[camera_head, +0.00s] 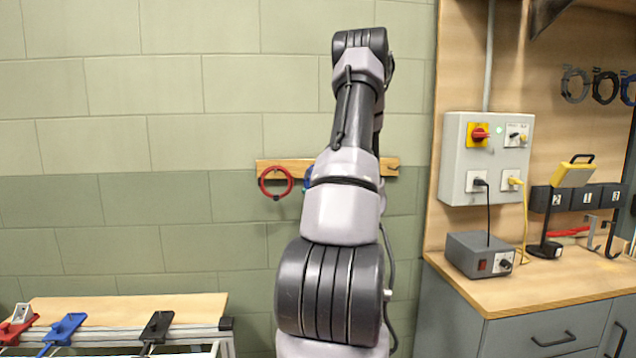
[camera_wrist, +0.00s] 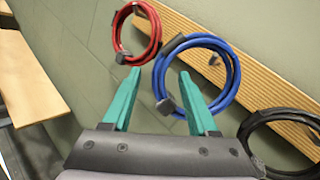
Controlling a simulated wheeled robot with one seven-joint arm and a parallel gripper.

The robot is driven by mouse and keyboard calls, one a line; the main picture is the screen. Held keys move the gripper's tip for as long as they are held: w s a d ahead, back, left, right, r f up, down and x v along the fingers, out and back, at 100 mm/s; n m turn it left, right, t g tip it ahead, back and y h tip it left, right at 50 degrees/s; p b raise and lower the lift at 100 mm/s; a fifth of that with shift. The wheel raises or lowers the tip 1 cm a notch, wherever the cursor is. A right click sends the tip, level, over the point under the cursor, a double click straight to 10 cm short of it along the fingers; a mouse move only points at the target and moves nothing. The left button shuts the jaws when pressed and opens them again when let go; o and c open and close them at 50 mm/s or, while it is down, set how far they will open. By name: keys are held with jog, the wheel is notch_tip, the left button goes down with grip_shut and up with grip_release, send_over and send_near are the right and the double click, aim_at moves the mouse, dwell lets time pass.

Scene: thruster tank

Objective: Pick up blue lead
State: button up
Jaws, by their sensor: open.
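The blue lead (camera_wrist: 231,83) is a coiled loop hanging on a wooden wall rail (camera_wrist: 262,66). In the wrist view it lies just beyond and to the right of my gripper (camera_wrist: 158,77).
A red coiled lead (camera_wrist: 121,30) hangs left of the blue one, and a black coiled lead (camera_wrist: 245,130) hangs to its right. A bench with coloured clamps (camera_head: 66,328) stands at lower left. A grey control box (camera_head: 487,157) and a workbench are at right.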

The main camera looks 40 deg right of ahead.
aim_at(304, 185)
jog(key=w, duration=0.5)
jog(key=shift+w+a, duration=0.15)
jog(key=shift+a, duration=0.15)
grip_shut()
